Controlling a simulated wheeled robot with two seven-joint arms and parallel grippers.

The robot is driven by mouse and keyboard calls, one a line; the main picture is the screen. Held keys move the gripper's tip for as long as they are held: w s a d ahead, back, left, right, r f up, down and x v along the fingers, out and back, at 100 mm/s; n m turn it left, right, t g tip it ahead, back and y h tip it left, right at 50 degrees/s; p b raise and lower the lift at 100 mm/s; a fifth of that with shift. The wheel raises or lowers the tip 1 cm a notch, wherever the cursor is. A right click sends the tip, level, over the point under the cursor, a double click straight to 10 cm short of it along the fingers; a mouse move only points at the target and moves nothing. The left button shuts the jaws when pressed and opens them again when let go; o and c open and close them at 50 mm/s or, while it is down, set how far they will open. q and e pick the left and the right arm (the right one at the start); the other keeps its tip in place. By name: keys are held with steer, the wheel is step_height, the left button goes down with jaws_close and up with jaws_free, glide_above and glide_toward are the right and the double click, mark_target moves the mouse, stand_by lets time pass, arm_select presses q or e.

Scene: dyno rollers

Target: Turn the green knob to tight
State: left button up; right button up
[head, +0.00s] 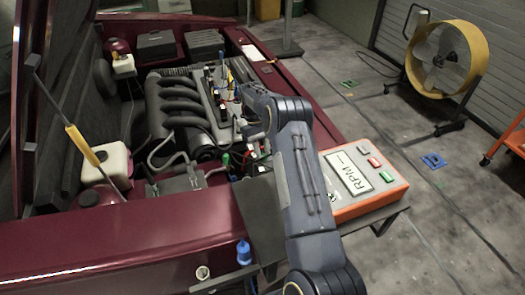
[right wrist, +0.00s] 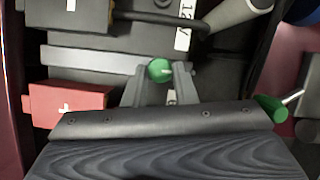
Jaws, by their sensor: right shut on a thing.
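The green knob (right wrist: 159,70) shows in the right wrist view as a small round cap. It sits between the fingertips of my right gripper (right wrist: 160,86), which is shut on it. A grey bar runs behind the knob. In the head view my right arm reaches over the red car's engine bay, and the forearm and wrist hide the held knob. My left gripper is in neither view.
In the right wrist view a red block marked with a plus (right wrist: 68,103) is left of the fingers, and a second green handle (right wrist: 270,108) is at right. In the head view the orange RPM box (head: 362,180) stands right of my arm. A yellow fan (head: 445,58) stands farther off.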

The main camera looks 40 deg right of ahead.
steer(key=o, duration=1)
steer(key=shift+r, duration=0.1)
steer(key=shift+v, duration=3.85)
